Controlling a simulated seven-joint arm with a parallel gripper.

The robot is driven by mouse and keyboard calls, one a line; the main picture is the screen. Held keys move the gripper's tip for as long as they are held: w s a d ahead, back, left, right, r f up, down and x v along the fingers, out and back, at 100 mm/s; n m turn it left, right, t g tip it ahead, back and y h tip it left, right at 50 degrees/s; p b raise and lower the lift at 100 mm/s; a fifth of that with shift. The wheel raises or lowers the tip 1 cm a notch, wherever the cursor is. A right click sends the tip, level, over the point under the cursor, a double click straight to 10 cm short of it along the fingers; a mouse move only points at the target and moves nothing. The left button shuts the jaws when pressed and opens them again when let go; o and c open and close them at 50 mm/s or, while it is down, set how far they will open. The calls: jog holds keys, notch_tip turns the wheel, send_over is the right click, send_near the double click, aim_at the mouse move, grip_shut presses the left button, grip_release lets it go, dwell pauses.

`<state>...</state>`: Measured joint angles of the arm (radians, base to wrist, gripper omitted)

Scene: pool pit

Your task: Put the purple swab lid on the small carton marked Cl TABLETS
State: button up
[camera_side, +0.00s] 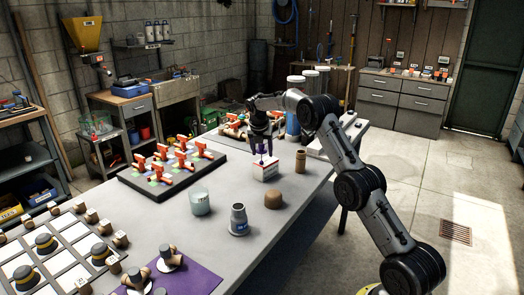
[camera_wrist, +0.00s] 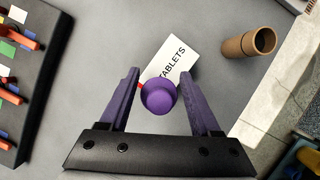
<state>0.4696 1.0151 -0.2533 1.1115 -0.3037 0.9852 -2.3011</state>
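The purple swab lid (camera_wrist: 158,97) is between the fingertips of my gripper (camera_wrist: 160,85) in the wrist view, with a finger close against each side. My gripper appears shut on it. The small white carton (camera_wrist: 172,56) marked TABLETS lies just beyond the lid, which covers part of it; "Cl" is hidden. In the side view the carton (camera_side: 265,172) stands on the grey table, and my gripper (camera_side: 264,153) points down just above its top. The lid is too small to make out clearly there, and I cannot tell whether it touches the carton.
A brown cylinder (camera_side: 300,162) stands right of the carton, and a low brown round block (camera_side: 273,200) in front. A grey bottle (camera_side: 238,219) and a pale green jar (camera_side: 200,202) stand nearer. A dark board (camera_side: 128,184) with orange-handled valves is at left.

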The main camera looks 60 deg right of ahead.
jog(key=shift+o, duration=0.8)
jog(key=shift+r, duration=0.2)
jog(key=v, duration=1.2)
jog(key=s+a+r+m+t+y, duration=0.1)
jog(key=s+a+r+m, duration=0.4)
jog(key=s+a, duration=0.3)
jog(key=s+a+r+m+t+y, duration=0.1)
jog(key=s+a+r+m, duration=0.5)
jog(key=a, duration=0.5)
jog(key=s+a+f+m, duration=0.3)
jog(key=s+m, duration=0.1)
jog(key=s, duration=0.4)
jog(key=s+a+f+m+t+y, duration=0.1)
jog(key=s+a+f+m, duration=0.2)
jog(key=s, duration=0.4)
jog(key=s+a+f+m+y, duration=0.1)
jog(key=s+a+f+m, duration=0.3)
jog(key=s, duration=0.4)
jog(key=shift+s+a+m+t, duration=0.3)
jog(key=shift+s+a+t, duration=0.1)
jog(key=shift+a, duration=0.25)
